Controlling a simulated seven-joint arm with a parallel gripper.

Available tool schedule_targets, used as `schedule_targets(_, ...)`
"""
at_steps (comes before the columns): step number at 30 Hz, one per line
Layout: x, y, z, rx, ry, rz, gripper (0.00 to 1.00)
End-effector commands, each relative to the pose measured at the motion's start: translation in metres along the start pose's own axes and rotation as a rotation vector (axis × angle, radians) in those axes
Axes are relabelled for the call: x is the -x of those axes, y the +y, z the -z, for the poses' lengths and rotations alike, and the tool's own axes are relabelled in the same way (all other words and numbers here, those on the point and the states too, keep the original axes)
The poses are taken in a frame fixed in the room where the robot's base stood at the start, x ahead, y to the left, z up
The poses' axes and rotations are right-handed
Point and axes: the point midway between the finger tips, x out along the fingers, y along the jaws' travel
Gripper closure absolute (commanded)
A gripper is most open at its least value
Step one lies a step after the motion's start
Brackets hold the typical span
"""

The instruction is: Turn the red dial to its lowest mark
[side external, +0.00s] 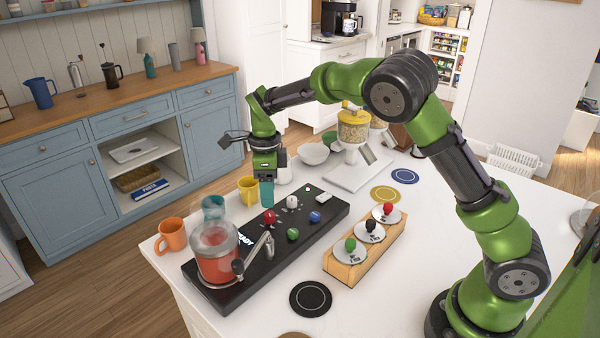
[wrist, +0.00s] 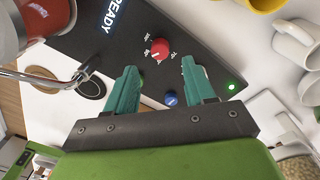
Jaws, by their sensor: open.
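The red dial (side external: 269,217) stands on a black panel (side external: 325,236) on the white counter. In the wrist view the red dial (wrist: 160,49) has a pale mark on it and small white lettering around it, too small to read. My gripper (side external: 266,202) points down above the panel, near the dial. In the wrist view my gripper (wrist: 159,64) is open and empty, with its teal fingers apart. The dial shows beyond and between the fingertips, and I see no contact.
Blue (side external: 315,216), green (side external: 293,234) and white (side external: 292,202) knobs share the panel. A jar of red contents (side external: 215,262) with a metal lever (side external: 256,255) stands at its left end. A wooden block (side external: 374,253) carries another red knob (side external: 388,208). Yellow (side external: 248,188) and orange (side external: 172,234) mugs stand behind.

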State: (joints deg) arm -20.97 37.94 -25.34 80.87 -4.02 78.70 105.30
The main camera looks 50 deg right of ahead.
Motion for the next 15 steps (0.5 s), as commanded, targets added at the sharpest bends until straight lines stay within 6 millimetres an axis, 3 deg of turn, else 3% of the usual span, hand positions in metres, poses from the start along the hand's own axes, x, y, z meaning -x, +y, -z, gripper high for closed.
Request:
schedule_targets(6, -0.04, 0.0, 0.001, -0.001, 0.002, -0.001, 0.46)
schedule_targets(15, -0.059, -0.001, 0.0, 0.0, -0.001, 0.001, 0.46)
